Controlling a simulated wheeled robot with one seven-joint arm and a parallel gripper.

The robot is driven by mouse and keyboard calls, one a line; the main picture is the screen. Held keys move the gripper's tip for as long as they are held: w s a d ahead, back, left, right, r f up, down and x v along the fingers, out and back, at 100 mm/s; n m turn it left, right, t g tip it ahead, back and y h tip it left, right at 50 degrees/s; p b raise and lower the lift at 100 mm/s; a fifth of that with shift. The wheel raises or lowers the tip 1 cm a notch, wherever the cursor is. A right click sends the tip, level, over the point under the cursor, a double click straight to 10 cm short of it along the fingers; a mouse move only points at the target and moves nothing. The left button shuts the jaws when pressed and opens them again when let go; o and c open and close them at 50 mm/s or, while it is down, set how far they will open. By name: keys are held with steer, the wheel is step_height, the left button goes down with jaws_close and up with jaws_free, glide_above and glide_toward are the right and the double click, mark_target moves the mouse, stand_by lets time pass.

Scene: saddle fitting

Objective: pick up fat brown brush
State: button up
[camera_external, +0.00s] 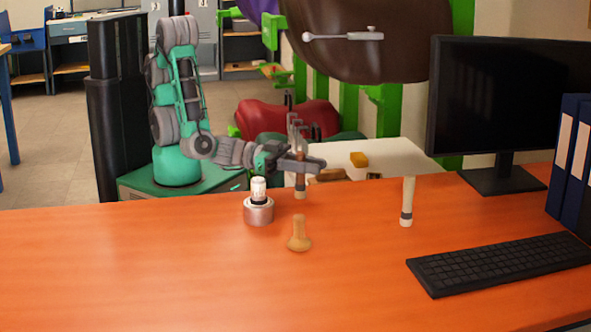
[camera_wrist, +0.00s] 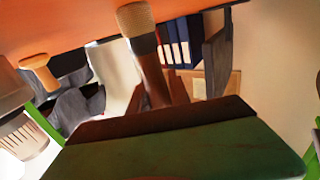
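The fat brown brush (camera_external: 300,189) stands upright, bristles down, at the back edge of the orange table in the external view. It has tan bristles, a dark band and a brown handle. My gripper (camera_external: 308,164) is level with its handle, and its grey fingers hide part of it. In the wrist view the brush (camera_wrist: 153,75) is in the middle, tan bristles at the top and handle running down towards the camera. Whether the fingers close on the handle or only surround it cannot be told.
A white-handled brush (camera_external: 407,201) stands to the right. A metal pot (camera_external: 258,212) with a white bottle (camera_external: 258,188) is on the left. A tan wooden peg (camera_external: 299,236) stands in front. A keyboard (camera_external: 505,261) and monitor (camera_external: 495,100) occupy the right. The table's front left is clear.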

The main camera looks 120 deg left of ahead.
jaws_close()
stand_by(0.9)
